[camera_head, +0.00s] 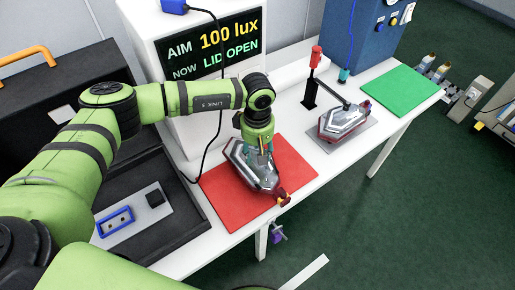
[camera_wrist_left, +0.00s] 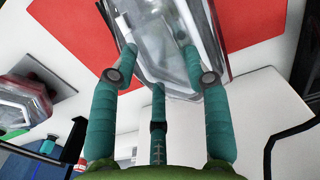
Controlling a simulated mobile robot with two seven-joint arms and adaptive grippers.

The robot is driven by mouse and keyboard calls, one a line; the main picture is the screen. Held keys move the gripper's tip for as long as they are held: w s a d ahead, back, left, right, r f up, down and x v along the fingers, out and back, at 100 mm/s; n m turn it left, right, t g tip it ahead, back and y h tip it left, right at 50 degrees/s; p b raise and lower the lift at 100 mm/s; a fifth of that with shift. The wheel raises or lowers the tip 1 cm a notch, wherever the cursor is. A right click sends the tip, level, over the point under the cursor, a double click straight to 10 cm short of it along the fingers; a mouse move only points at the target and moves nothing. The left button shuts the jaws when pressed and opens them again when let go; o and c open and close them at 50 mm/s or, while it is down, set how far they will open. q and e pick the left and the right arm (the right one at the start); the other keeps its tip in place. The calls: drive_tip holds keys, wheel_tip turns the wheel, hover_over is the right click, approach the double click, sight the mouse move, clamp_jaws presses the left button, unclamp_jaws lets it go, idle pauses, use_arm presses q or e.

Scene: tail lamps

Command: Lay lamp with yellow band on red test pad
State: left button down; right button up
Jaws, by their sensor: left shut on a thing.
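A silver and clear tail lamp (camera_head: 238,165) with a dark red end is over the red test pad (camera_head: 300,165). I cannot tell whether it touches the pad. My left gripper (camera_head: 262,155) comes down from above and is shut on this lamp. In the left wrist view, the teal fingers (camera_wrist_left: 160,58) close around the clear lamp body (camera_wrist_left: 160,22), with the red pad (camera_wrist_left: 70,30) behind. A small yellow patch shows by the fingers in the head view, but a band is not clear. My right gripper is not in view.
A second lamp (camera_head: 340,122) lies on a grey pad beside a black stand with a red handle (camera_head: 315,57). A green pad (camera_head: 400,92) is at the right table end. A white box with a display (camera_head: 212,45) stands behind. A dark tray (camera_head: 170,228) is left.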

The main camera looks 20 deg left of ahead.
use_arm(q)
drive_tip(key=shift+f, duration=0.15)
drive_tip(key=c, duration=0.6)
unclamp_jaws()
drive_tip(key=shift+r, duration=0.35)
wheel_tip(320, 180, up, 12)
drive_tip(key=b, duration=0.4)
